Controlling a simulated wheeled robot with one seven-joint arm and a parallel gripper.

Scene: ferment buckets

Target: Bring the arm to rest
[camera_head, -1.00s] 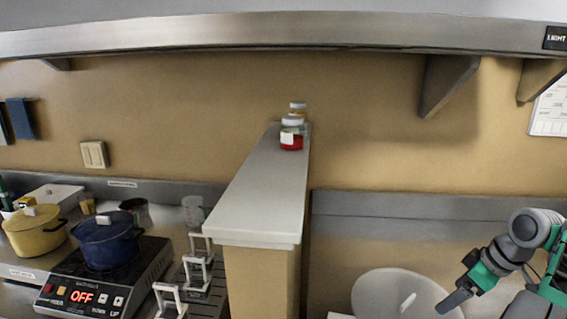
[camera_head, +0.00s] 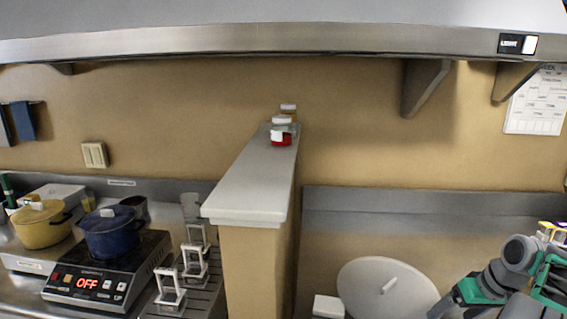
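My gripper (camera_head: 446,303) is at the lower right of the head view, at the end of my grey and green arm. It points down and to the left, beside a round white lid (camera_head: 372,285). Whether its fingers are open or shut does not show, and I see nothing held in it.
A narrow partition with a pale top (camera_head: 250,185) stands mid-view, with small jars (camera_head: 281,135) at its far end. At left are a blue pot (camera_head: 110,238) on a cooker (camera_head: 95,280) reading OFF, a yellow pot (camera_head: 40,225) and white frames (camera_head: 170,290). A steel shelf (camera_head: 250,40) runs above.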

